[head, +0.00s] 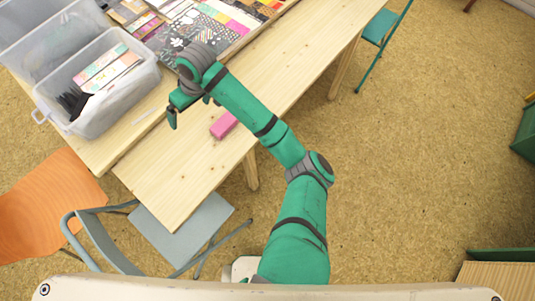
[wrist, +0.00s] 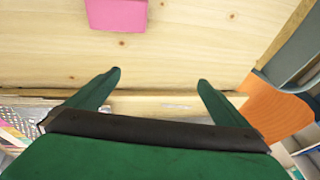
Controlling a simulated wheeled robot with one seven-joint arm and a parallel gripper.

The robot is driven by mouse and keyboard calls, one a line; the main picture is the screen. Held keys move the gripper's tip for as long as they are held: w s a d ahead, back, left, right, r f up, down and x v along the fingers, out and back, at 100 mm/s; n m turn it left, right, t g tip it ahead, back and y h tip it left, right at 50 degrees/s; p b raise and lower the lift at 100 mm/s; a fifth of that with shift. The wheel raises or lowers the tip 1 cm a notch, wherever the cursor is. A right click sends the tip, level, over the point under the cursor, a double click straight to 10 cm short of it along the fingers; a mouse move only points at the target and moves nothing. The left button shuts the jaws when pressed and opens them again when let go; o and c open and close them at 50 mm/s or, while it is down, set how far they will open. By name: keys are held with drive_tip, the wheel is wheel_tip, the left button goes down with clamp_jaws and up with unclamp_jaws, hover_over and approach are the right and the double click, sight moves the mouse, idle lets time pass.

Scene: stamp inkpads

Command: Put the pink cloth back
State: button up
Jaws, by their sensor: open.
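The pink cloth (head: 224,125) lies on the bare wooden table near its front edge and looks like a small folded block. In the wrist view the pink cloth (wrist: 117,14) is at the top edge, partly cut off by the frame. My gripper (head: 189,108) is above the table, to the left of the cloth and apart from it. In the wrist view my gripper (wrist: 160,78) has its two green fingers spread, with nothing between them.
A clear plastic bin (head: 110,108) with boxes and dark items stands left of my gripper. Patterned sheets and colored pads (head: 235,27) cover the table's back. An orange chair (head: 45,205) and a grey chair (head: 185,225) stand at the front. The table right of the cloth is clear.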

drive_tip(key=s+a+m+t+y, duration=0.3)
drive_tip(key=a+m+t+y, duration=0.35)
drive_tip(key=a, duration=0.35)
drive_tip(key=s+d+f+m+t+h, duration=0.3)
drive_tip(key=s+d, duration=0.4)
drive_tip(key=d, duration=0.3)
drive_tip(key=s+d+f+m+t+h, duration=0.4)
drive_tip(key=s+d, duration=0.3)
drive_tip(key=d, duration=0.4)
drive_tip(key=s+d+r+n+h, duration=0.1)
drive_tip(key=s+d+r, duration=0.2)
drive_tip(key=s+d, duration=0.4)
drive_tip(key=s+d+r+n+t+h, duration=0.1)
drive_tip(key=s+d+r+n+h, duration=0.1)
drive_tip(key=s+d+r, duration=0.2)
drive_tip(key=s+d, duration=0.3)
drive_tip(key=s, duration=0.2)
drive_tip(key=shift+s+d, duration=0.15)
drive_tip(key=shift+d, duration=0.2)
drive_tip(key=shift+h, duration=0.25)
